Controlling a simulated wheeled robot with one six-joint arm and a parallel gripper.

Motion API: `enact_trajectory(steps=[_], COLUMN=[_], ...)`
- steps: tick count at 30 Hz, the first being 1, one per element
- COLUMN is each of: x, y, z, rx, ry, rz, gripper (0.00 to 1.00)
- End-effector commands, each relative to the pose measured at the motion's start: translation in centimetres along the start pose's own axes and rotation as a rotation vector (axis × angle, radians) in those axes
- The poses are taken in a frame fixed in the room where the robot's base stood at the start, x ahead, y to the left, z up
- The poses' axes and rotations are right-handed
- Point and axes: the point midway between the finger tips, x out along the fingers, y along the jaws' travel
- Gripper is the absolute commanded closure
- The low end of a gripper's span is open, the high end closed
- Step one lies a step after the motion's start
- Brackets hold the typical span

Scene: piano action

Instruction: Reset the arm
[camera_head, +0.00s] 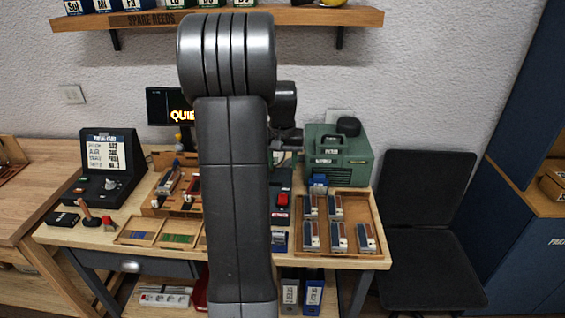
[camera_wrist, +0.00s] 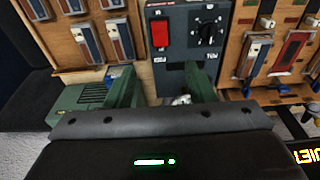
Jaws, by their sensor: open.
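My gripper (camera_wrist: 162,88) shows in the wrist view with its two dark green fingers apart and nothing between them. It hangs over the worktable, above a dark control box (camera_wrist: 185,50) with a red switch and a black knob. In the head view my raised arm fills the middle, and the wrist shows only partly behind it on the right. The fingers are hard to make out there.
The worktable (camera_head: 330,262) holds a wooden tray (camera_head: 376,212) of several reed-like blocks, a green machine (camera_head: 352,160), a dark device with a screen (camera_head: 108,153) and a wooden rack (camera_head: 160,200). A shelf (camera_head: 345,17) hangs above. A black chair (camera_head: 432,250) stands at right.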

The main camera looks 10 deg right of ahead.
Motion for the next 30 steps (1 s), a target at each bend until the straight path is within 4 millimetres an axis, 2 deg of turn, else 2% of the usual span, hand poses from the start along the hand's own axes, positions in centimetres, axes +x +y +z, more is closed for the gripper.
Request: enact_trajectory(steps=[9,14,30], x=[0.1,1.3,11.1], y=[0.0,0.0,0.0], z=[0.0,0.0,0.1], rx=[0.000,0.000,0.000], ry=[0.000,-0.003,-0.004], rz=[0.000,0.000,0.001], gripper=[0.51,0.51,0.51])
